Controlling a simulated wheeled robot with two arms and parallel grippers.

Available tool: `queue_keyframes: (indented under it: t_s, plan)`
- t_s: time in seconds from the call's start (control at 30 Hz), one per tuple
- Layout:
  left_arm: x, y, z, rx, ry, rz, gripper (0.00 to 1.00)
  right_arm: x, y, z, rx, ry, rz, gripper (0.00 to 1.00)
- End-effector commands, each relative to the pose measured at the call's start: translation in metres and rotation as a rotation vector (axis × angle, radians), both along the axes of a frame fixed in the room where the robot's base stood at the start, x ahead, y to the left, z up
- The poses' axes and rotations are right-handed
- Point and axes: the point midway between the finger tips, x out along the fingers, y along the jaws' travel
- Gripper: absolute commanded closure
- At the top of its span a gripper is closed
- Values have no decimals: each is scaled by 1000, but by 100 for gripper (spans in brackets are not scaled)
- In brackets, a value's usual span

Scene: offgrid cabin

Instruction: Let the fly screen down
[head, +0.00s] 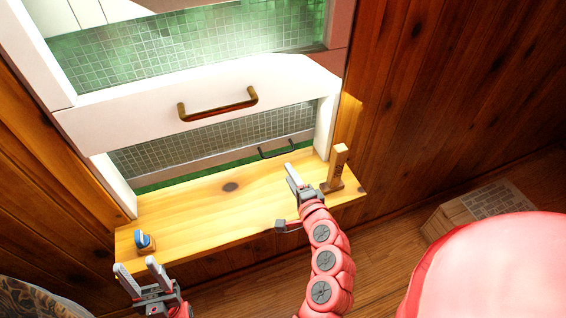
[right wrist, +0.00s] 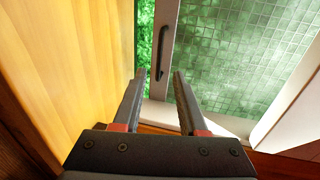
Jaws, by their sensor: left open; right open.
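The fly screen (head: 225,132) is a fine mesh behind the raised white sash. Its pale bottom bar (head: 200,167) carries a small dark handle (head: 277,149). A narrow green strip shows between bar and sill, so the screen is partly lowered. In the right wrist view the dark handle (right wrist: 161,45) lies beyond my fingertips, roughly between them, apart from them. My right gripper (head: 303,180) is open and empty over the sill, in front of the handle; its fingers also show in the right wrist view (right wrist: 158,82). My left gripper (head: 138,268) is open and empty by the sill's front left corner.
The white sash (head: 155,125) with a brass handle (head: 218,104) hangs above the opening. On the wooden sill (head: 215,208) stand an upright wooden piece (head: 337,168) at right and a small blue object (head: 142,241) at left. The sill's middle is clear. A box (head: 480,207) stands lower right.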

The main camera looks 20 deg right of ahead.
Motion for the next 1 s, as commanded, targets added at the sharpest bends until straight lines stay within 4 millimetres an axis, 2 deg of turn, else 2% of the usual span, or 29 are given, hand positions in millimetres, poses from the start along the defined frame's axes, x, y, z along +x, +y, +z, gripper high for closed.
queue_keyframes:
  t_s: [0.03,0.1,0.3,0.5,0.77,0.87,1.0]
  plan:
    - [0,0,13,0,0,0,50,-12,-2,9,-3,4,-1,58]
    - [0,0,27,0,0,0,50,-23,-2,12,-4,6,-1,58]
    - [0,0,44,0,0,0,50,-49,-3,14,-2,4,-2,58]
    - [0,0,49,0,0,0,50,-59,-3,15,-1,0,-1,58]
    - [0,0,48,0,0,0,50,-60,-2,14,1,-1,0,58]
    - [0,0,50,0,0,0,50,-59,-1,17,-12,0,9,74]
    - [0,0,70,0,0,0,50,-48,18,39,-166,11,118,100]
